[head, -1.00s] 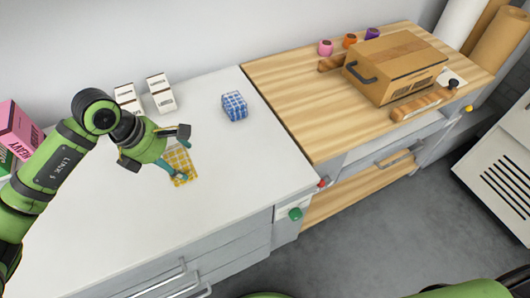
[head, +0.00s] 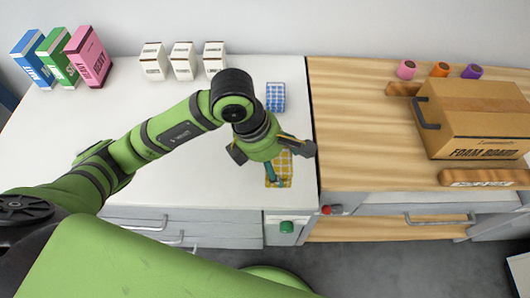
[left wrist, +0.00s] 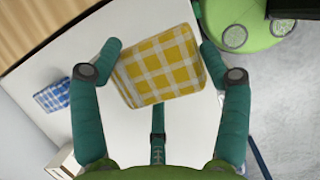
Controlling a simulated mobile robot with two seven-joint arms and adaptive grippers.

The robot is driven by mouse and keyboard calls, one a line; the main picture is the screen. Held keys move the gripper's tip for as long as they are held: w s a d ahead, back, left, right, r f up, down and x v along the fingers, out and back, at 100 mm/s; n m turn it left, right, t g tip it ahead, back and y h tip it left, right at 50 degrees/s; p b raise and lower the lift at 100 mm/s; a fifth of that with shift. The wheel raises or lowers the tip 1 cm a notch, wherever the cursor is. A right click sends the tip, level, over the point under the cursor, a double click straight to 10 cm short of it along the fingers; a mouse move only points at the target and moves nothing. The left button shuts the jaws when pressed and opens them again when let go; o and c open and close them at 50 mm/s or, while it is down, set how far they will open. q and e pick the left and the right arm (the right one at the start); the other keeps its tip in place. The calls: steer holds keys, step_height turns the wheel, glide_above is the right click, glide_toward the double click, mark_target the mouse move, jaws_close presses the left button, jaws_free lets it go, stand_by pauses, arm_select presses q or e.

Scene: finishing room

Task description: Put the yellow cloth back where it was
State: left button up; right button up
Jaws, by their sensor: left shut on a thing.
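My left gripper (head: 272,152) is shut on the yellow checked cloth (head: 284,173), over the right front part of the white counter (head: 170,130). In the left wrist view the yellow cloth (left wrist: 165,65) sits between the two teal fingers (left wrist: 163,75). I cannot tell whether its underside touches the counter. A blue checked cloth (head: 276,97) lies on the counter behind it, near the wooden top; it also shows in the left wrist view (left wrist: 52,96). My right gripper is not in view.
Several upright boxes, including a pink one (head: 88,57), and white cartons (head: 183,60) stand along the back. The wooden top (head: 350,130) on the right carries a cardboard box (head: 475,118) and small spools (head: 439,69). The counter's left middle is clear.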

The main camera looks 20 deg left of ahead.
arm_select(q)
steer(key=w+a+f+p, duration=0.1)
steer(key=w+a+f, duration=0.3)
steer(key=w+a, duration=0.1)
steer(key=shift+w+a+f+p, duration=0.15)
steer(key=shift+a+f+p, duration=0.05)
steer(key=shift+p, duration=0.15)
steer(key=shift+f, duration=0.25)
step_height(320, 180, down, 3)
steer(key=shift+f+p, duration=0.1)
steer(key=shift+p, duration=0.6)
steer(key=shift+w+f, duration=0.1)
steer(key=shift+f, duration=0.1)
steer(key=shift+f, duration=0.1)
